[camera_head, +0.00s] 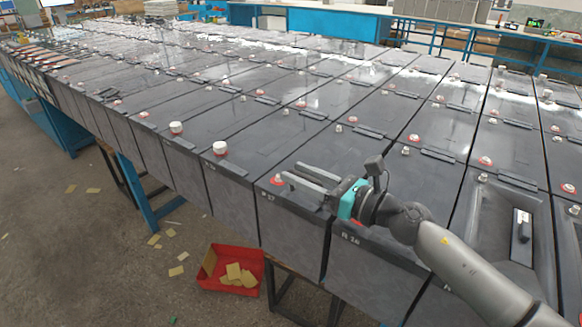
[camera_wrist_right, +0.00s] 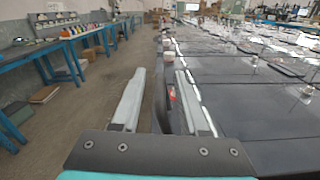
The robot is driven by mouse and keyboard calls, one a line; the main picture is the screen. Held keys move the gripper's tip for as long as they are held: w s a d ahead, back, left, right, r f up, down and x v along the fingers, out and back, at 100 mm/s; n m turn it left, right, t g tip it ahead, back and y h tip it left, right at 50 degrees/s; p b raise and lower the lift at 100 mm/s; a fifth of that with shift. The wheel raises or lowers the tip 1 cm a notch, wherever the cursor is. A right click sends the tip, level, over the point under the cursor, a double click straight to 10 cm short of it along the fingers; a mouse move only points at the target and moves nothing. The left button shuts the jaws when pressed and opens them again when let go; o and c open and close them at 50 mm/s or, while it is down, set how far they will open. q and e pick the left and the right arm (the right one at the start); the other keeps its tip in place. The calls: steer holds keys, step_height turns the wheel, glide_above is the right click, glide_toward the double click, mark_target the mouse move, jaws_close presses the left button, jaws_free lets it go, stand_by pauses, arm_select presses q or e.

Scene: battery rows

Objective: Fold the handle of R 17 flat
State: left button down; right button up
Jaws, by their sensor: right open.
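The battery block under my right gripper (camera_head: 287,172) carries a small label (camera_head: 268,196) on its front edge; it ends in 7, but its first digit is hard to read. My right gripper is open, with its two pale fingers apart just above this block's top, near a red-based terminal (camera_head: 277,180). The block's handle is partly covered by the fingers, and I cannot tell how far it is raised. In the right wrist view a dark upright strip (camera_wrist_right: 159,95) shows between the open fingers, beside a red-marked terminal (camera_wrist_right: 172,94). My left gripper is not in view.
The neighbouring block (camera_head: 350,239) is marked with a number ending in 6. White-capped terminals (camera_head: 220,148) stand on blocks to the left. A red bin (camera_head: 228,272) with yellowish pieces sits on the floor. The aisle floor (camera_head: 60,230) at left is mostly clear.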

steer(key=shift+x, duration=1.25)
steer(key=shift+c, duration=0.3)
jaws_close()
